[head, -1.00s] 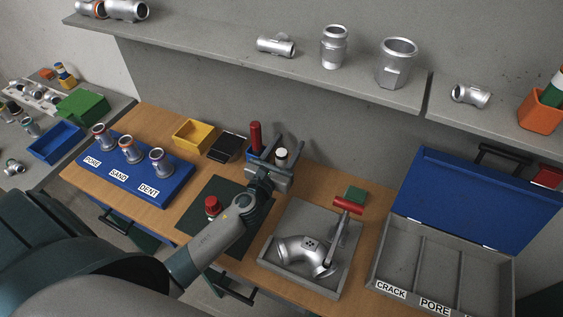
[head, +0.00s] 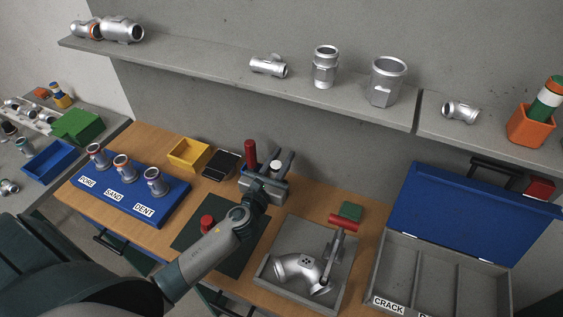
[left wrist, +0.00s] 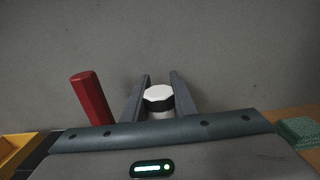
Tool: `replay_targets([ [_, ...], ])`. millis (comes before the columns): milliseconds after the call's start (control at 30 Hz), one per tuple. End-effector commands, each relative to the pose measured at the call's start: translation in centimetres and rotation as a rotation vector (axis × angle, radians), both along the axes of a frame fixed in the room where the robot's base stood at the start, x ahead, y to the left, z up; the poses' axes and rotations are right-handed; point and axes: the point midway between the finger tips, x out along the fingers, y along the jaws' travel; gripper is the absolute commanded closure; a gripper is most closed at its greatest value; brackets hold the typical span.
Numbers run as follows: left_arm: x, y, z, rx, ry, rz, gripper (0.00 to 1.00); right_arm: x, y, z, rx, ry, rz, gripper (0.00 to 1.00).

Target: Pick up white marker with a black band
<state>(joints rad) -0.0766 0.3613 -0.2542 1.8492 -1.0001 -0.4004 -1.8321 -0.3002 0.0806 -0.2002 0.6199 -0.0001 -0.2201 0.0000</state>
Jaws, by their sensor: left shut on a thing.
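The white marker with a black band (left wrist: 158,97) stands upright between the two fingers of my left gripper (left wrist: 159,92) in the left wrist view. Its white top and dark band show above the gripper body, and its lower part is hidden. In the head view my left gripper (head: 277,162) is at the back of the table, shut on the marker, whose pale top (head: 275,165) shows between the fingers. A red marker (head: 250,155) stands upright just left of the gripper; it also shows in the left wrist view (left wrist: 91,97). My right gripper is not in view.
A grey tray (head: 263,273) with a pipe casting (head: 300,268) lies front right. A yellow bin (head: 188,154) and a black device (head: 222,165) are left. A blue case (head: 465,215) stands open at right. A shelf (head: 215,55) of castings runs along the wall.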

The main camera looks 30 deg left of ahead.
Motion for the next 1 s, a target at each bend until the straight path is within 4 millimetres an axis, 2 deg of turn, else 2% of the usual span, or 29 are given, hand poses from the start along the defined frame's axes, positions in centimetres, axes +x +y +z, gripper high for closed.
replay_targets([
  [100, 0.1, 0.0, 2.4, 0.002, -0.004, -0.003, 0.97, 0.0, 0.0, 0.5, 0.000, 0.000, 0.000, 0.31],
  [400, -2.6, -5.5, 5.4, -0.005, -0.003, -0.003, 0.97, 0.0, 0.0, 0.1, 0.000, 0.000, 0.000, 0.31],
  [600, -4.1, -8.4, 7.4, -0.003, -0.003, -0.002, 0.97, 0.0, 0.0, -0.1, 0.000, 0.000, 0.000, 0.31],
  [800, -5.0, -10.1, 8.5, -0.003, -0.001, 0.000, 0.97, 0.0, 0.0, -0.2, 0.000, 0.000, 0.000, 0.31],
  [1000, -5.2, -10.5, 8.8, 0.000, -0.001, 0.000, 0.97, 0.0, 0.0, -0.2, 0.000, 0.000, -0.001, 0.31],
])
